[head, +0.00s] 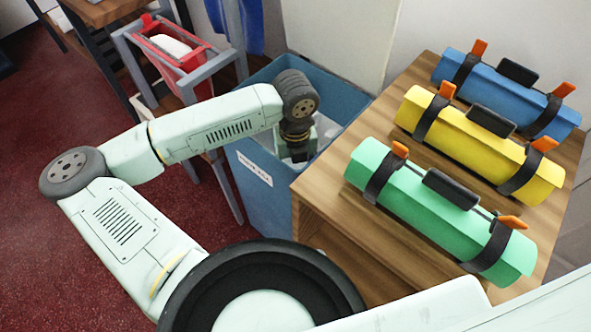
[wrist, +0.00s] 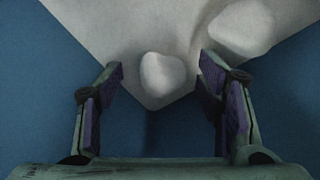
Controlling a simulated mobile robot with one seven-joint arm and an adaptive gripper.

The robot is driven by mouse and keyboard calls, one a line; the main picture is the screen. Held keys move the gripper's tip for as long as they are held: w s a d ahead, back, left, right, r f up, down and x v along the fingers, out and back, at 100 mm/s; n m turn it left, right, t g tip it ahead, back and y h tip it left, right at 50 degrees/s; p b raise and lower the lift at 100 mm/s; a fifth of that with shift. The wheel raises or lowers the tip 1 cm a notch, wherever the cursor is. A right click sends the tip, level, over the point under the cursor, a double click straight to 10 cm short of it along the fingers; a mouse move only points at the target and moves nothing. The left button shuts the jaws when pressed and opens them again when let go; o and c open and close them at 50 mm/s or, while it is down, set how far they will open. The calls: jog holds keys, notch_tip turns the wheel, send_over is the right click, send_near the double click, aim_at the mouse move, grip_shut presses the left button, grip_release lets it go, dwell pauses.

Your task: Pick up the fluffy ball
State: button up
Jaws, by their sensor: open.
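A small pale rounded lump (wrist: 162,74), which looks like the fluffy ball, lies on a light surface inside the blue bin. In the wrist view it sits between the tips of my gripper (wrist: 160,80), with a gap on each side. My gripper is open and holds nothing. A second, larger pale lump (wrist: 242,28) lies beyond the right finger; I cannot tell its material. In the head view my arm reaches down into the blue bin (head: 262,196), and my wrist hides most of what is inside.
The bin's blue walls (wrist: 35,90) surround the lumps closely. A wooden counter (head: 420,72) stands right of the bin, bearing blue, yellow and green strapped rolls (head: 440,205). A grey frame with a red holder (head: 172,50) stands at the left.

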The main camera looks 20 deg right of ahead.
jog(key=shift+f, duration=0.25)
jog(key=shift+c, duration=0.5)
jog(key=c, duration=0.7)
jog(key=shift+r, duration=0.1)
